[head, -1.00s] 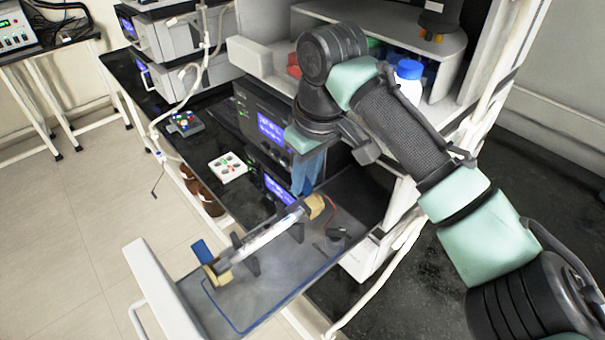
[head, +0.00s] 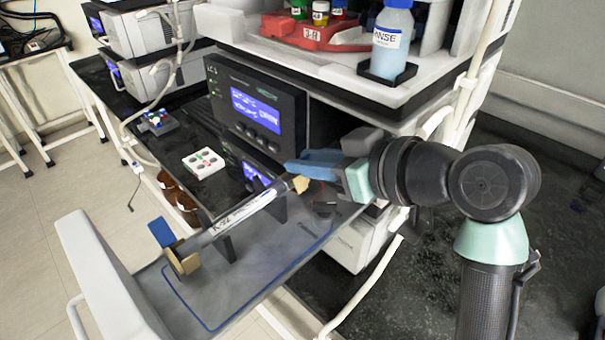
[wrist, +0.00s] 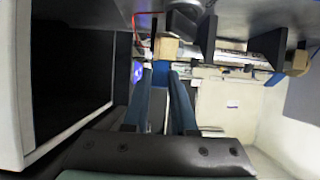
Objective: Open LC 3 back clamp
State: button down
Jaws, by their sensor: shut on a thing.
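A white labelled column (head: 238,214) lies in a pulled-out tray (head: 245,288), held by a tan front clamp (head: 182,260) and a tan back clamp (head: 300,184). The front clamp's blue lever (head: 161,232) stands up. My gripper (head: 292,168) reaches in from the right, with its blue fingers level just above the back clamp. In the wrist view, the back clamp (wrist: 166,50) is just beyond my fingertips (wrist: 159,76). The fingers are shut on a blue piece between them, which looks like the back clamp's lever, mostly hidden by the fingers.
The dark instrument (head: 255,110) with a lit screen stands behind the tray. A rinse bottle (head: 392,40) and red rack (head: 315,35) are on the shelf above. A white block with coloured buttons (head: 203,162) lies on the bench. The tray's white front panel (head: 100,275) sticks out at left.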

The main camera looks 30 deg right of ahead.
jog(key=t+b, duration=0.1)
jog(key=f+t+b, duration=0.1)
jog(key=b, duration=0.1)
jog(key=s+t+y+b, duration=0.1)
jog(key=b, duration=0.1)
jog(key=shift+d+f, duration=0.2)
jog(key=shift+f, duration=0.15)
jog(key=b, duration=0.1)
jog(key=t+b, duration=0.1)
jog(key=shift+s+t+y+b, duration=0.25)
jog(key=shift+t+y+b, duration=0.05)
jog(key=shift+b, duration=0.1)
jog(key=shift+d+b, duration=0.1)
jog(key=shift+b, duration=0.3)
jog(key=shift+r+t, duration=0.1)
jog(key=shift+t, duration=0.2)
jog(key=c, duration=0.7)
grip_release()
jog(key=shift+s, duration=0.15)
